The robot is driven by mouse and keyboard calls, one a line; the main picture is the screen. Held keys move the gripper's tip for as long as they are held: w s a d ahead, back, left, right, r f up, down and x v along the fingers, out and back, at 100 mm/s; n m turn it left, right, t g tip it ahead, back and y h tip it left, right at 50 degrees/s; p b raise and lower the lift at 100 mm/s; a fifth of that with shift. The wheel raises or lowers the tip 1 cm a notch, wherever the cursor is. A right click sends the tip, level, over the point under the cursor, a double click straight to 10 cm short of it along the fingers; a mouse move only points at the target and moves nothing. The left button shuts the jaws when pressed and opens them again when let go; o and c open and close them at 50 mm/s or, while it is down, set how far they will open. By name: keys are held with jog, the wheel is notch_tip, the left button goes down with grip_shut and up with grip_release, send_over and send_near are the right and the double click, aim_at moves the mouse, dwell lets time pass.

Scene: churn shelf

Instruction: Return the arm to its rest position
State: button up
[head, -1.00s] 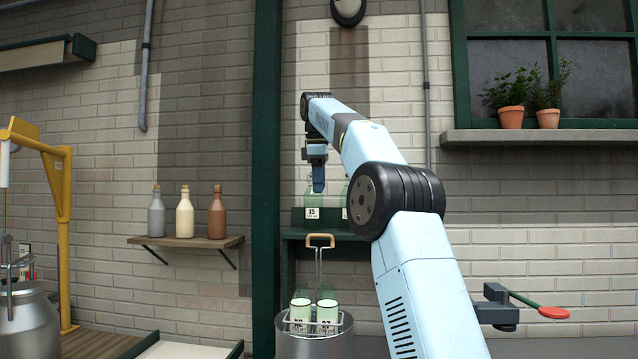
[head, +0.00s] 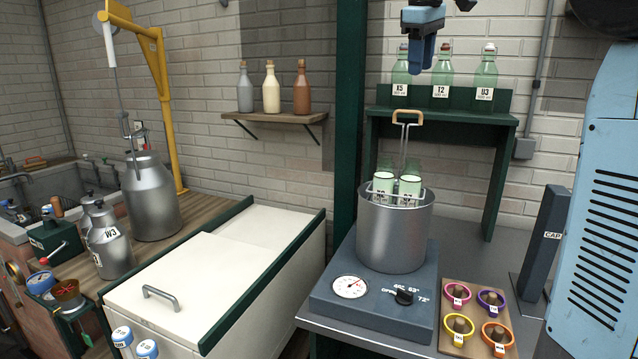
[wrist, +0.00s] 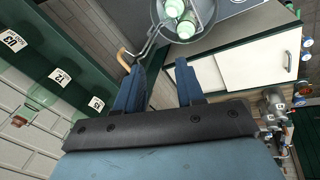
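Below, a steel pot (head: 392,232) with a bottle carrier (head: 407,120) sits on a heater (head: 330,312). Coloured rings (head: 490,298) lie at the right.

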jog(key=s+d+f+m+t+y, duration=0.1)
jog(key=s+f+m, duration=0.8)
jog(key=s+f, duration=1.8)
jog(key=shift+s+d+t, duration=0.4)
jog(key=shift+s+t, duration=0.2)
jog(key=shift+s, duration=0.65)
jog(key=shift+f, duration=0.1)
